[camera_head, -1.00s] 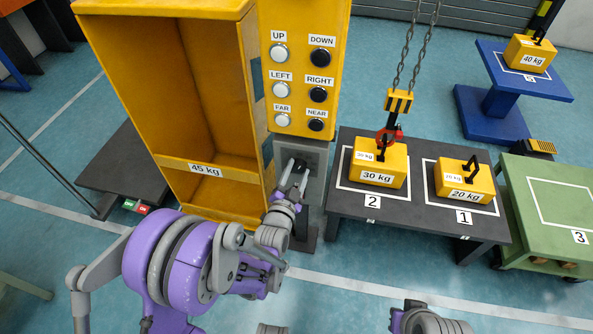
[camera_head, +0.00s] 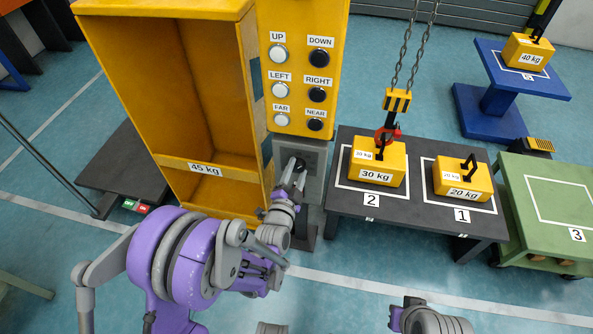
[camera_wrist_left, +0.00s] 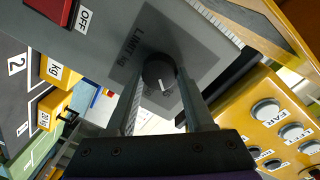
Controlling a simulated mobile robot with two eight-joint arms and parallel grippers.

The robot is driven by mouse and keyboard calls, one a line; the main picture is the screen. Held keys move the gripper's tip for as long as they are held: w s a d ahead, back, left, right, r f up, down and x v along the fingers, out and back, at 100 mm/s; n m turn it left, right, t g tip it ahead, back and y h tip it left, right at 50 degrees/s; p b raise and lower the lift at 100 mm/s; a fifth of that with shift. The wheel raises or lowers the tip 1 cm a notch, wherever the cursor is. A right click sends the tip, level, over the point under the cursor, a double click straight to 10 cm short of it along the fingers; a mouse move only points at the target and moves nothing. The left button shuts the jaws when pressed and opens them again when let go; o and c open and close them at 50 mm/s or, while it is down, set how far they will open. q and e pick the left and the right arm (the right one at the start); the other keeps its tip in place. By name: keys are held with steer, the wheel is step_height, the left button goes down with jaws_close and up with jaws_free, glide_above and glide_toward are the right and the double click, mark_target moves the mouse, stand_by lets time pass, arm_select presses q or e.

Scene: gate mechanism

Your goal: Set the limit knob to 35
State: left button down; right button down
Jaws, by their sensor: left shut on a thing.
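The limit knob (camera_wrist_left: 158,72) is a round dark knob with a white pointer mark, on a grey panel (camera_wrist_left: 198,45) lettered "LIMIT kg". In the left wrist view it sits between the fingertips of my left gripper (camera_wrist_left: 160,88), which is shut on it. The pointer line faces down toward the gripper. The scale numbers around the knob are mostly hidden or too small to read. In the head view my left gripper (camera_head: 293,178) reaches the grey panel (camera_head: 313,158) below the yellow button box. My right gripper is not in view.
The yellow button panel (camera_head: 298,70) is above the knob, and a yellow cabinet marked 45 kg (camera_head: 205,169) is left. A dark table (camera_head: 410,208) at right holds the 30 kg (camera_head: 377,174) and 20 kg (camera_head: 463,194) weights. A hook (camera_head: 387,133) hangs at the 30 kg weight.

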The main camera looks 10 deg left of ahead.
arm_select(q)
steer(key=shift+c, duration=1.4)
jaws_free()
steer(key=s, duration=1.1)
steer(key=shift+a+r, duration=0.2)
steer(key=shift+a, duration=0.25)
steer(key=shift+w, duration=0.1)
